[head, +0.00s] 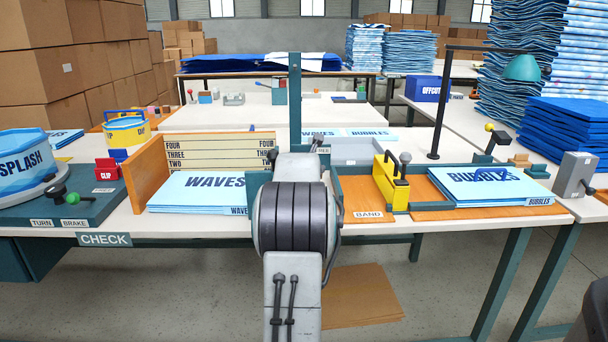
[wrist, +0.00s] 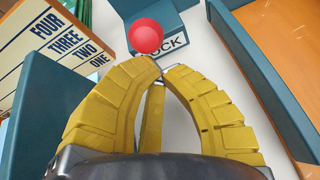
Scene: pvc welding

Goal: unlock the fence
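In the wrist view a red ball knob (wrist: 145,36) stands in front of a teal block (wrist: 172,22) with a label whose visible letters read "OCK". My gripper (wrist: 161,68) has yellow fingers whose tips come together just below the knob in the picture. No object shows between the fingers, and the knob appears apart from them. A teal wall (wrist: 262,85) runs along the right and a teal panel (wrist: 38,105) along the left; I cannot tell which is the fence. In the head view my arm hides the gripper and the red knob.
A board (head: 220,151) marked FOUR, THREE, TWO stands left of my arm, behind the WAVES stack (head: 197,194). At right are a yellow tool (head: 389,182) and the BUBBLES stack (head: 490,187). A teal turntable base (head: 100,204) is at left. White surface shows between the teal walls.

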